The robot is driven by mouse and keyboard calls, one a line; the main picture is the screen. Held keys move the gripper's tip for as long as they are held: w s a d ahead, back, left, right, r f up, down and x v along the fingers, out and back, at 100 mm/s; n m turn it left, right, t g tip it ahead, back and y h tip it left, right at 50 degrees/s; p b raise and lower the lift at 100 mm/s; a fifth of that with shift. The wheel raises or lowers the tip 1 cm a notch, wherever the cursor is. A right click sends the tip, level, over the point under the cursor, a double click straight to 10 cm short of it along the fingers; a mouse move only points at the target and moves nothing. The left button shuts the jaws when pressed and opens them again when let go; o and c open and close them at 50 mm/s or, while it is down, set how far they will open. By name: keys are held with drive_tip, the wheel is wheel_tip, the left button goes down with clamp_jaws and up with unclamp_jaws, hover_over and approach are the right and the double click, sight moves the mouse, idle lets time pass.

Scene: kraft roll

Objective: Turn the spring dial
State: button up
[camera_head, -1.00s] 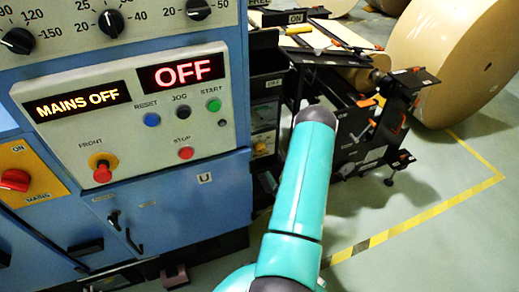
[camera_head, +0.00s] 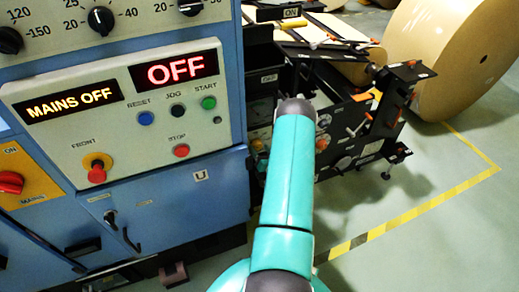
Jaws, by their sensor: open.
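No label naming a spring dial is readable. Black pointer knobs show on the blue cabinet at upper left: a left knob (camera_head: 9,40), a middle knob (camera_head: 104,21) and a right knob (camera_head: 190,7), the last cut by the top edge. Small round fittings (camera_head: 323,142) also show on the black roll stand, just right of my arm; I cannot tell whether one is the dial. My teal arm rises from the bottom centre and covers part of the stand. My gripper is not visible.
The control panel (camera_head: 60,142) has lit MAINS OFF and OFF displays, several push buttons and a red front knob (camera_head: 97,172). A red mains switch (camera_head: 11,183) is at left. The black roll stand (camera_head: 400,90) and large kraft roll (camera_head: 455,55) stand at right. Floor with yellow tape is clear.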

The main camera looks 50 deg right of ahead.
drive_tip(key=shift+w+d, duration=0.25)
drive_tip(key=shift+w, duration=0.2)
drive_tip(key=c, duration=1)
drive_tip(key=shift+n, duration=0.4)
drive_tip(key=shift+a+n, duration=0.1)
drive_tip(key=shift+n, duration=1.1)
drive_tip(key=shift+n+g, duration=0.3)
drive_tip(key=shift+n, duration=1.1)
